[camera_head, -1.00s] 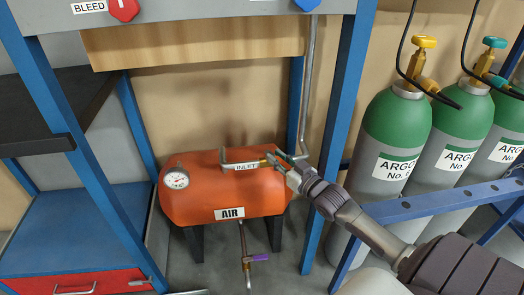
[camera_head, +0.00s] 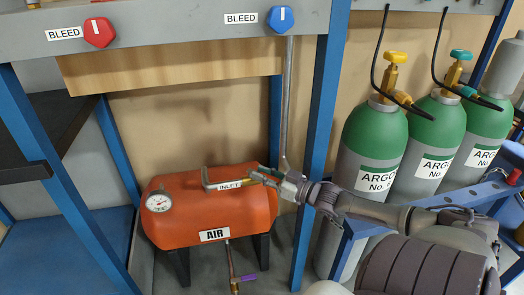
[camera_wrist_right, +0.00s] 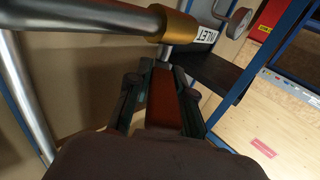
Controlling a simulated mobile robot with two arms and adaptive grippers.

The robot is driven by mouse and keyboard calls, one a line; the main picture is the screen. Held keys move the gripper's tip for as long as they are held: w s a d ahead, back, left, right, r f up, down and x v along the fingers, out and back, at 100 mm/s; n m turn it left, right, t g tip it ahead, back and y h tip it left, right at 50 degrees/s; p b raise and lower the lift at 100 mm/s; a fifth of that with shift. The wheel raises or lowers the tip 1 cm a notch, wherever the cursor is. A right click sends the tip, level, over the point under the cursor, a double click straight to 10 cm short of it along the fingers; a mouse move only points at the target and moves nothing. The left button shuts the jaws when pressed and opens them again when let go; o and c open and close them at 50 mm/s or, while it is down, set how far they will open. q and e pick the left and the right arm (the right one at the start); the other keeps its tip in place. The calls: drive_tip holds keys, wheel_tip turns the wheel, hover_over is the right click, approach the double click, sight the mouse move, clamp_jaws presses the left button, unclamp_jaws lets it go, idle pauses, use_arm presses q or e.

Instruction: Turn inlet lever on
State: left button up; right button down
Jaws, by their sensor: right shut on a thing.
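The orange air tank (camera_head: 170,222) stands on dark legs under the bench. The pipe labelled INLET (camera_head: 229,185) runs along its top to a brass valve. My right gripper (camera_head: 266,176) is at the right end of this pipe. In the right wrist view, the brass valve body (camera_wrist_right: 178,26) shows above the gripper (camera_wrist_right: 160,98). The dark green fingers are shut on a reddish-brown lever (camera_wrist_right: 164,100) below the valve stem. The fingers hide most of the lever in the head view. My left gripper is not in view.
A blue frame post (camera_head: 318,150) stands close to my right arm. Green and grey argon cylinders (camera_head: 375,140) stand at the right. A thin vertical pipe (camera_head: 286,110) rises behind the gripper. Red (camera_head: 99,32) and blue (camera_head: 282,19) bleed knobs are above.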

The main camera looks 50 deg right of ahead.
sight(280, 181)
drive_tip(key=c, duration=1)
unclamp_jaws()
drive_tip(key=shift+v, duration=3.75)
drive_tip(key=shift+c, duration=0.3)
